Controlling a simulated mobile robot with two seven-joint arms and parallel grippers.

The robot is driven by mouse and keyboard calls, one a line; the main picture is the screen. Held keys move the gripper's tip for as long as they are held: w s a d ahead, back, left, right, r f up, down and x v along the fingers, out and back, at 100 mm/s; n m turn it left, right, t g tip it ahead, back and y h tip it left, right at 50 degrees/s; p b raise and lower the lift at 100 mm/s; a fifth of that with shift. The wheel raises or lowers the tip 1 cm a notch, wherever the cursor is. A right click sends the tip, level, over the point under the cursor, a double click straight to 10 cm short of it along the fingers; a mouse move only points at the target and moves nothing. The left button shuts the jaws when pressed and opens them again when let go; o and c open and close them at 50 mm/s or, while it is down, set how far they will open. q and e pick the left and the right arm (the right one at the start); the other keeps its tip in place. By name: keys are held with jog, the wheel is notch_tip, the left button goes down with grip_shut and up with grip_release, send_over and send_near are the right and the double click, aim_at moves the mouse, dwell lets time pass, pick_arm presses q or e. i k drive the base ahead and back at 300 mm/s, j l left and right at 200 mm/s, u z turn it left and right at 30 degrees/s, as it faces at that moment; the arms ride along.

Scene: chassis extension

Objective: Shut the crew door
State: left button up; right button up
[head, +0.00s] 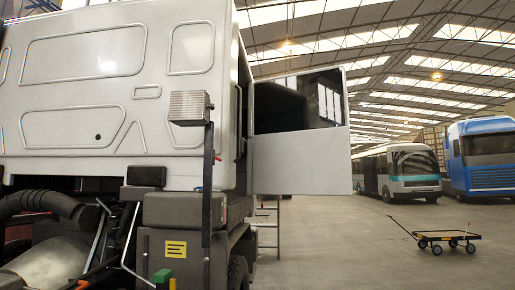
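The crew door (310,163) is a light grey panel with a dark window in its upper half. It stands swung out wide from the right side of the white truck cab (100,80), at roughly a right angle to that side. Its left edge meets the cab by the doorway. The door's lower edge hangs well above the floor. Neither of my grippers shows in the head view.
A black post with a ribbed grey box (189,107) stands at the cab's rear corner. A ladder (268,222) shows below the door. A flat cart (446,238) stands right on open floor. A bus (400,172) and a blue truck (482,158) are farther back.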

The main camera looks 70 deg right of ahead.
aim_at(301, 141)
jog(key=k+z, duration=0.15)
jog(key=k, duration=0.45)
jog(key=l+z, duration=0.1)
jog(key=z, duration=2.7)
jog(key=i+j+z, duration=0.15)
jog(key=i, duration=0.25)
jog(key=i+j+z, duration=0.2)
jog(key=i, duration=0.2)
jog(key=i+j, duration=0.15)
jog(key=i, duration=0.25)
jog(key=i+j, duration=0.2)
jog(key=i, duration=0.15)
jog(key=i+j, duration=0.15)
jog(key=i, duration=4.35)
